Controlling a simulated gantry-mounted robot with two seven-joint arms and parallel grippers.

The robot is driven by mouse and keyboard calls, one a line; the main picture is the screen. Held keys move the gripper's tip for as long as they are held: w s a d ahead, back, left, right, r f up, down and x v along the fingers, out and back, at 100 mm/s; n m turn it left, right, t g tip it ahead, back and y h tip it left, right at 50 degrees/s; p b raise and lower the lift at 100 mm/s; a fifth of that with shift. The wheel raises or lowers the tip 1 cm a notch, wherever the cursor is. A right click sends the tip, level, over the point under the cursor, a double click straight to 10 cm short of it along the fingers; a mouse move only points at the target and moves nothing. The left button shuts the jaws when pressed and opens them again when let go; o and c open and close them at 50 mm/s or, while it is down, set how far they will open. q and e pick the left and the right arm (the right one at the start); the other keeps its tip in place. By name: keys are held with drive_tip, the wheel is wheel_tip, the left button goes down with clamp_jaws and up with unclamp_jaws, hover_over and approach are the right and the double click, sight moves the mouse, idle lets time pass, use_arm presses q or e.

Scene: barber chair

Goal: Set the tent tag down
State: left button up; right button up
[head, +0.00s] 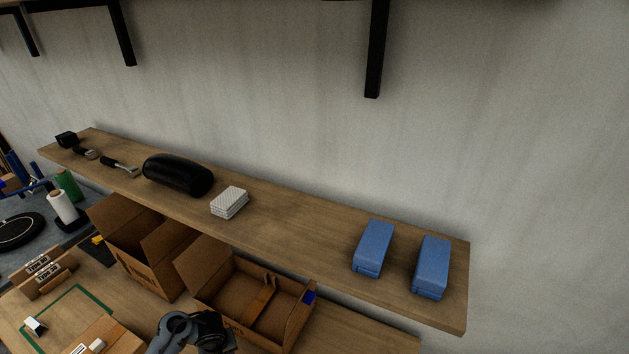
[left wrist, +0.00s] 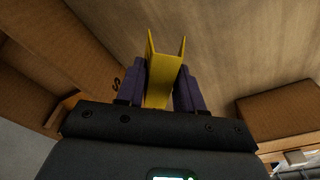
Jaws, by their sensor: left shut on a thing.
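The tent tag (left wrist: 163,82) is a yellow folded piece with two upright flaps in the left wrist view. My left gripper (left wrist: 160,70) is shut on it, with a purple finger on each side. The tag is over or on the wooden table (left wrist: 222,45); I cannot tell whether it touches. In the head view a grey arm link of mine shows at the bottom edge, with its gripper out of sight. My right gripper is not in view.
Open cardboard boxes (head: 235,325) stand on the table below a wooden shelf (head: 290,215). The shelf holds two blue cases (head: 374,246), a white stack (head: 229,202) and a black case (head: 178,174). A smaller box (head: 110,335) is at the bottom left.

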use_arm(q)
drive_tip(key=s+d+r+n, duration=0.2)
drive_tip(key=d+r+n, duration=0.2)
drive_tip(key=d+n, duration=0.3)
drive_tip(key=shift+s+d+r+n+y, duration=0.15)
drive_tip(key=shift+s+n+y, duration=0.2)
drive_tip(key=shift+n, duration=0.35)
drive_tip(key=w+d+r+m, duration=0.2)
drive_tip(key=r+m, duration=0.3)
drive_tip(key=r, duration=0.2)
drive_tip(key=w+d+r+m, duration=0.2)
drive_tip(key=r+m, duration=0.2)
drive_tip(key=r, duration=0.3)
drive_tip(key=s+a+r+m+h, duration=0.1)
drive_tip(key=s+a+r+m, duration=0.1)
drive_tip(key=s+a+m, duration=0.3)
wheel_tip(320, 180, up, 22)
drive_tip(key=w+p, duration=0.1)
drive_tip(key=p, duration=2.1)
drive_tip(key=shift+w+a+n, duration=0.25)
drive_tip(key=shift+a+n, duration=0.05)
drive_tip(key=shift+a, duration=0.05)
